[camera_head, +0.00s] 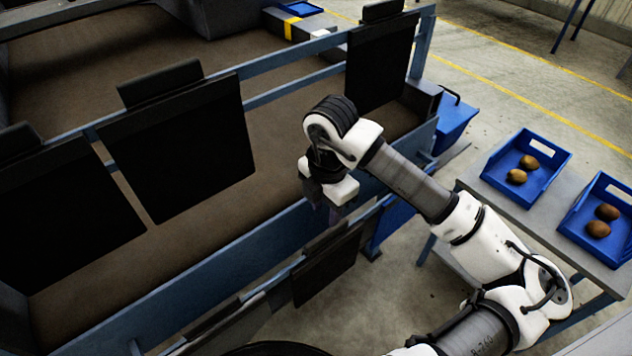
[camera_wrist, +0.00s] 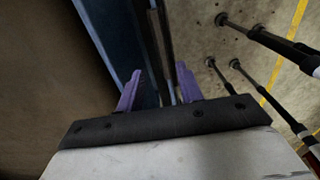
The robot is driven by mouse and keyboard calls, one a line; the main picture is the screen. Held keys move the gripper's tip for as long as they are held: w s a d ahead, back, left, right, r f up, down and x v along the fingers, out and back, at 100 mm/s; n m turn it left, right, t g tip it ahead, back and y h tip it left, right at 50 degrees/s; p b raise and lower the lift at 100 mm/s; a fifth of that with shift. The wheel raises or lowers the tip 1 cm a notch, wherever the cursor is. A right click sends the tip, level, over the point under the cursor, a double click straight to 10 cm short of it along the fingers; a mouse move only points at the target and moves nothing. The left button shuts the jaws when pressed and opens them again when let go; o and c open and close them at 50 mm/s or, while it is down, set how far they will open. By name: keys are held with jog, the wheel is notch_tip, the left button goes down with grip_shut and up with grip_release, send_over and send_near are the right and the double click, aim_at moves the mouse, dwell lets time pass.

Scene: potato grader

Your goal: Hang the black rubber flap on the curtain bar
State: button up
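A black rubber flap (camera_head: 328,271) hangs low on the near outer side of the machine, in front of the blue side beam. The blue curtain bar (camera_head: 290,58) runs across the machine above the brown bed. Black flaps hang on it at the left (camera_head: 62,215), the middle (camera_head: 180,150) and the right (camera_head: 379,65); there is a bare stretch between the middle and right ones. My gripper (camera_head: 332,210) points down just above the low flap. In the wrist view its purple fingers (camera_wrist: 158,88) are apart, with thin dark edges between and beyond them. Whether they straddle the flap, I cannot tell.
A grey table (camera_head: 540,209) at the right bears two blue trays (camera_head: 497,170) (camera_head: 577,222) with potatoes. A blue bin (camera_head: 455,122) stands beyond the machine's end. The blue side beam (camera_head: 235,252) lies between the low flap and the bed.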

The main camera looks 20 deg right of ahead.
aim_at(327, 232)
jog(key=shift+d+f, duration=0.15)
jog(key=shift+d, duration=0.1)
jog(key=shift+s+f+b, duration=0.2)
jog(key=shift+f+b, duration=0.3)
jog(key=shift+f, duration=0.2)
notch_tip(327, 232, down, 5)
jog(key=b, duration=0.3)
notch_tip(327, 232, down, 3)
jog(key=b, duration=0.4)
jog(key=shift+w+f, duration=0.1)
jog(key=shift+f, duration=0.05)
jog(key=shift+c, duration=0.5)
grip_shut()
jog(key=shift+r, duration=0.2)
